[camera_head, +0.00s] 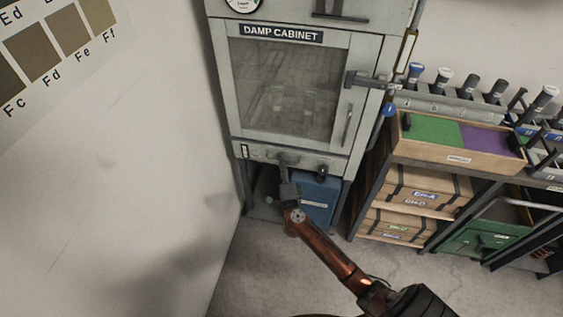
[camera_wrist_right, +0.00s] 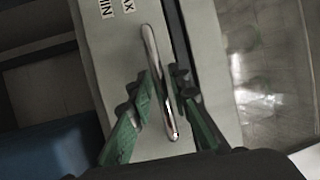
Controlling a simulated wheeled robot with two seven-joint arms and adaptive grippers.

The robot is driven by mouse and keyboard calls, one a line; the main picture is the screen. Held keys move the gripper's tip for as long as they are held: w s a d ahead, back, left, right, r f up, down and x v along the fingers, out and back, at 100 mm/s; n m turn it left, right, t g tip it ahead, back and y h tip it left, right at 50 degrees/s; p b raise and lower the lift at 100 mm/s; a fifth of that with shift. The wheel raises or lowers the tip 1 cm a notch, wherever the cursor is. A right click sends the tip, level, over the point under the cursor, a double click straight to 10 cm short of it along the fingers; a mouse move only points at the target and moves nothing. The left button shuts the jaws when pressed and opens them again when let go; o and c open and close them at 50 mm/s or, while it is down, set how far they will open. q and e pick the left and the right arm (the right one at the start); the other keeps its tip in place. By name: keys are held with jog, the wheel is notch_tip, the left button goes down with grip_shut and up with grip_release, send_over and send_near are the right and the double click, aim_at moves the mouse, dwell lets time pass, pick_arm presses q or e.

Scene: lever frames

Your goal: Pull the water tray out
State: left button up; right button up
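The water tray (camera_head: 262,155) is the narrow grey front panel under the cabinet's glass door. In the right wrist view the tray front (camera_wrist_right: 112,62) carries a MAX/MIN label and a shiny metal bar handle (camera_wrist_right: 149,45). It looks pushed in, level with the cabinet front. My right gripper (camera_head: 287,178) reaches up to the tray front from below. The gripper hides part of the handle in the head view. My left gripper is not in view.
The damp cabinet (camera_head: 218,85) has a closed glass door with a latch (camera_head: 368,80) at its right. A blue container (camera_head: 322,192) stands beneath. A shelf unit with a green-purple tray (camera_head: 458,158) and boxes stands at right. A wall is at left. The floor in front shows free room.

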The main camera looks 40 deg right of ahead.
grip_shut()
jog(key=shift+a, duration=0.1)
dwell(0.3)
